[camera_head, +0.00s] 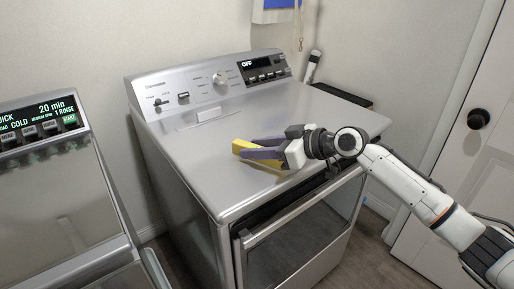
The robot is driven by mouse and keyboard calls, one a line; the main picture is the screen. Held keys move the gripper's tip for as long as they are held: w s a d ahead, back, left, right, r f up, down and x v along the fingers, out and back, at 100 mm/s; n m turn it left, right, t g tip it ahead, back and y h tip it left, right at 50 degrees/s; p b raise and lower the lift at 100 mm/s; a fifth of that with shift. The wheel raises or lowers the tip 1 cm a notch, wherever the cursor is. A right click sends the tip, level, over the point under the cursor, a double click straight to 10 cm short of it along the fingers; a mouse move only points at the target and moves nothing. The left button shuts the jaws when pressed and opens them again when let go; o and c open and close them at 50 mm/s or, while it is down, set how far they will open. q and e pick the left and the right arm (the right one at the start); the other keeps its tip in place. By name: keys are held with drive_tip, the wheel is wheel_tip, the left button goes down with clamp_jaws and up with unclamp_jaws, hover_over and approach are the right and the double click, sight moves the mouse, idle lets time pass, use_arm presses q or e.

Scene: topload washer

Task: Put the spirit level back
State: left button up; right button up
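A yellow bar (242,145), which looks like the spirit level, is on or just above the grey top of the right-hand machine (210,160), near its middle. Its left end shows past my fingers; the rest is largely hidden by them. One finger lies on the far side and one on the near side of the yellow. Whether the fingers press on it or stand apart from it cannot be told. My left gripper is not in view.
The machine's control panel (215,82) rises at the back, with a display reading OFF. A second machine (50,190) stands at left. A dark flat surface (342,95) lies behind at right. A white door (480,150) with a black knob is at right. The machine top's left side is clear.

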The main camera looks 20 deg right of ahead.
drive_tip(key=shift+o, duration=0.3)
drive_tip(key=shift+d, duration=0.1)
drive_tip(key=b+v, duration=0.1)
drive_tip(key=v, duration=1)
drive_tip(key=shift+s+f, duration=0.1)
drive_tip(key=shift+s+d+r, duration=0.25)
drive_tip(key=shift+s+r, duration=0.05)
